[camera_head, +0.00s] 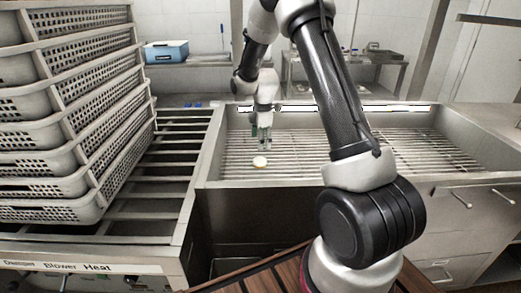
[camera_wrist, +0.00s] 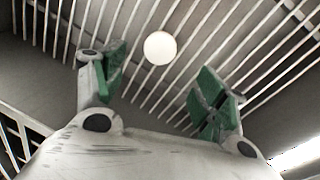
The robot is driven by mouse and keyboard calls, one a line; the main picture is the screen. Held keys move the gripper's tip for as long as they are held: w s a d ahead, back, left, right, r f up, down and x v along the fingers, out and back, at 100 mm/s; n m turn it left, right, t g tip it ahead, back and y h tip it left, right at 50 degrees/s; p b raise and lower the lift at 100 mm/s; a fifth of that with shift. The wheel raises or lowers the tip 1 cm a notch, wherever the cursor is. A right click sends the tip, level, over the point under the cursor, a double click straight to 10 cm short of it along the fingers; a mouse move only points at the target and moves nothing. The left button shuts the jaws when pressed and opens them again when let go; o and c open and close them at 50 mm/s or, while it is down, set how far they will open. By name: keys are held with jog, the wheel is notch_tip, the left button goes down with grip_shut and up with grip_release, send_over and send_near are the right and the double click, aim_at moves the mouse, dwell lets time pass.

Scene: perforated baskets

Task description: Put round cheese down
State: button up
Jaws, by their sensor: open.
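The round cheese (camera_head: 260,162) is a small pale disc on the metal bars of the sink-like basin (camera_head: 300,184), near its front left part. In the wrist view the cheese (camera_wrist: 160,48) lies on the bars, beyond and between the two green-padded fingers. My gripper (camera_head: 264,146) hangs over the basin just behind the cheese in the head view. In the wrist view my gripper (camera_wrist: 163,95) has its fingers spread wide, with nothing between the pads. The cheese looks apart from both fingers.
A stack of perforated baskets (camera_head: 75,110) stands at the left on a slatted rack (camera_head: 165,160). A blue box (camera_head: 166,51) sits on a back shelf. Drawers (camera_head: 470,205) are at the right. The barred basin is otherwise clear.

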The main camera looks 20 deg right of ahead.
jog(key=s+r+m+t, duration=0.1)
jog(key=s+r+m, duration=0.7)
jog(key=s+r, duration=1.1)
jog(key=s+r+m, duration=0.2)
jog(key=s+m, duration=0.2)
jog(key=s, duration=0.5)
jog(key=s+a+r+m+t, duration=0.1)
jog(key=s+r+m, duration=0.2)
jog(key=s, duration=0.6)
jog(key=shift+s+a+r+m, duration=0.15)
jog(key=shift+s+r+m, duration=0.25)
jog(key=shift+m, duration=0.3)
